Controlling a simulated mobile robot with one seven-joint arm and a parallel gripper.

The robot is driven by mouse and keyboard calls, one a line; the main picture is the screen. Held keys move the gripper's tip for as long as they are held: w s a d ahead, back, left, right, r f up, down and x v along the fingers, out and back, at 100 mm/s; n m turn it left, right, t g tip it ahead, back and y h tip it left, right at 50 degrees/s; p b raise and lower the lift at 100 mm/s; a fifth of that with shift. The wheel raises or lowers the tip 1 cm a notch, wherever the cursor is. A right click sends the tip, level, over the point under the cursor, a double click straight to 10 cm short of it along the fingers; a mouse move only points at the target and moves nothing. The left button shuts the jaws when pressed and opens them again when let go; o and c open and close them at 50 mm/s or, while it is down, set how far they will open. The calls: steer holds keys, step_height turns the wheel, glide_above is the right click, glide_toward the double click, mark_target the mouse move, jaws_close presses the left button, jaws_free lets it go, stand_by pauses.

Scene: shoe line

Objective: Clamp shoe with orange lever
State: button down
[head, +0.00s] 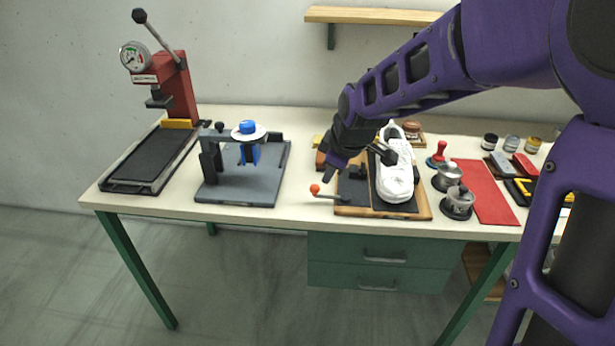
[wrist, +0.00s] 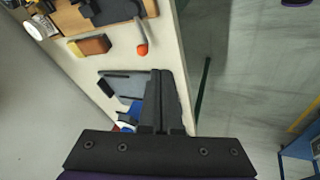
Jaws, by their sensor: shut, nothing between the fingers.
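The white shoe (head: 395,170) lies on a dark pad on a wooden clamp board (head: 422,205) in the head view. The orange-tipped lever (head: 316,189) sticks out to the left from the board's front left corner; its orange ball also shows in the wrist view (wrist: 142,49). A black clamp pad (head: 384,153) is by the left side of the shoe; whether it touches is unclear. My gripper (head: 332,172) is above the board's left edge, near the lever but apart from it. Its fingers are together and empty in the wrist view (wrist: 160,75). My arm hides part of the board's back.
Left of the board stands a grey fixture (head: 240,190) with a blue knob, then a red press (head: 175,85) with a gauge. Right are metal pots (head: 458,202), a red mat (head: 485,190) and small jars.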

steer(key=shift+w+a+f+n+y, duration=0.15)
steer(key=shift+a+n+y, duration=0.15)
steer(key=shift+a+n, duration=0.35)
steer(key=shift+a, duration=0.1)
steer(key=x, duration=0.4)
steer(key=w+b+x, duration=0.1)
steer(key=x, duration=0.3)
steer(key=w+d+b+x, duration=0.1)
steer(key=x, duration=0.3)
steer(key=shift+r, duration=0.35)
steer(key=shift+w+f, duration=0.2)
steer(key=shift+w, duration=0.3)
steer(key=shift+m, duration=0.25)
steer(key=shift+w+f+b, duration=0.1)
steer(key=shift+b, duration=0.35)
steer(key=shift+w, duration=0.15)
